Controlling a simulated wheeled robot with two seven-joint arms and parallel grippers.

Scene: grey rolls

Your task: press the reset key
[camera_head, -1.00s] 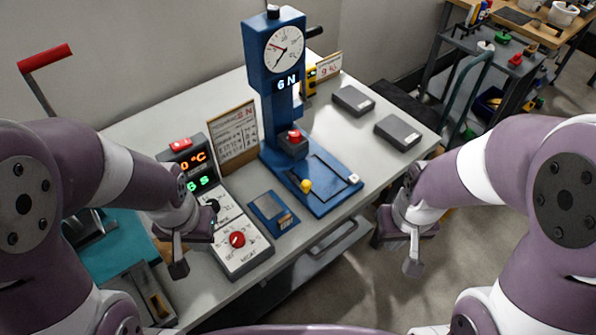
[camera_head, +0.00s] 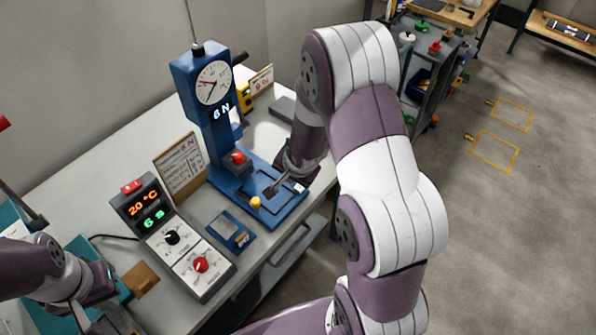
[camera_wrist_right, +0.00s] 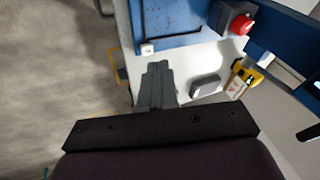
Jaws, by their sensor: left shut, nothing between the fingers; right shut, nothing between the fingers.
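The blue press stand (camera_head: 222,150) has a round dial and a "6 N" display. A small white key (camera_head: 299,187) sits at the right corner of its base; it also shows in the right wrist view (camera_wrist_right: 148,48). Its marking is too small to read. My right gripper (camera_head: 270,193) is shut and empty above the base, left of that key in the head view. In the right wrist view its fingers (camera_wrist_right: 157,66) point towards the base edge just below the key; contact cannot be told. My left gripper (camera_head: 104,322) is shut and empty at the lower left.
A yellow knob (camera_head: 255,202) and a red-topped block (camera_head: 237,160) are on the press. The control box (camera_head: 172,238), blue pad (camera_head: 231,231) and sign card (camera_head: 181,166) stand to its left. A grey block (camera_wrist_right: 206,87) lies behind my right fingers.

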